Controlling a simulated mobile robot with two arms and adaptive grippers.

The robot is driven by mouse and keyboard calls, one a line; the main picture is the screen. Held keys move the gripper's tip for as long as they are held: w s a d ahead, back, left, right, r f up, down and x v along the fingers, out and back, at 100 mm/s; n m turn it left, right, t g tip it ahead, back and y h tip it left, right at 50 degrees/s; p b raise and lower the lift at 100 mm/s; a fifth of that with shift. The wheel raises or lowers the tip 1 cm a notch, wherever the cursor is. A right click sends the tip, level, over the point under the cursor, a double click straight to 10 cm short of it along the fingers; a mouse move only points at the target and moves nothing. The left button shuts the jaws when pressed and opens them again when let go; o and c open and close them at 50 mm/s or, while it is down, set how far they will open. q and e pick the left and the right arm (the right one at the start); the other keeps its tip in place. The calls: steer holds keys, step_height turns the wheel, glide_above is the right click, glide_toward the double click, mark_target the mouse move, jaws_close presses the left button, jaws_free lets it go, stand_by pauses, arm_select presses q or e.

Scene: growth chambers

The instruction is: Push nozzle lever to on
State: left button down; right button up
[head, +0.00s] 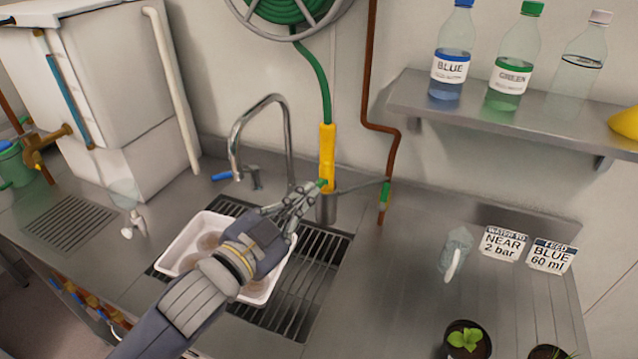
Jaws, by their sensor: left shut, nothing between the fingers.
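The yellow nozzle (327,155) hangs upright on the green hose (322,85), against the wall behind the sink. Its lower end sits above a grey cylindrical holder (326,208). A small green piece (322,184), which looks like its lever, shows at the lower end of the yellow body. My left gripper (314,191) is shut and empty, with its fingertips at this green piece. I cannot tell whether they touch it, and the fingers partly hide the area. The lever's position is not clear. My right gripper is not in view.
A curved tap (240,130) with a blue handle stands left of the nozzle. A white tray (180,246) lies on the sink grate (325,265) under my left arm. A brown pipe with a green-handled valve (384,196) runs right of the nozzle. The right counter has free room.

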arm_select(q)
steer(key=shift+d, duration=0.1)
steer(key=p, duration=0.3)
glide_above(319, 186)
steer(key=s+d, duration=0.2)
steer(key=s, duration=0.1)
steer(key=a+f+p, duration=0.1)
steer(key=a+f, duration=0.1)
steer(key=f, duration=0.1)
steer(key=shift+w+f+p, duration=0.15)
steer(key=shift+w+p, duration=0.05)
steer(key=shift+p, duration=0.2)
steer(key=shift+d, duration=0.1)
steer(key=shift+f, duration=0.1)
